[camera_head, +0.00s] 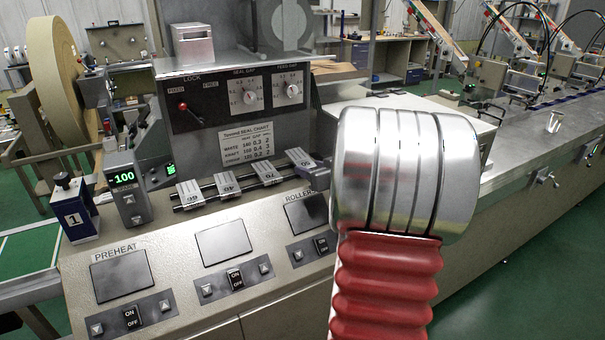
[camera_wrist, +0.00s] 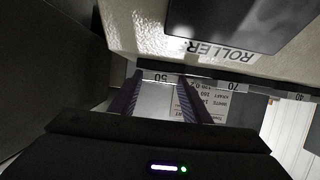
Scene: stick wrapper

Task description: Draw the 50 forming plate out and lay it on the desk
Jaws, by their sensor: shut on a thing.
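The 50 forming plate (camera_wrist: 154,98) is a grey metal plate in the wrist view, with its "50" label at the far end. My gripper (camera_wrist: 159,79) has its two dark ribbed fingers on either side of this plate and is shut on it. In the head view the 50 plate (camera_head: 299,158) is the rightmost on the rack, still at its row. My silver and red arm stands to its right and my gripper is mostly hidden there. The desk cannot be made out for certain.
Beside it on the rack rails are the 70 plate (camera_head: 264,173), the 40 plate (camera_head: 226,183) and the 60 plate (camera_head: 189,193). The sloping panel carries a ROLLER screen (camera_head: 306,211) and switches. A control box (camera_head: 240,100) rises behind. A small block marked 1 (camera_head: 76,213) stands left.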

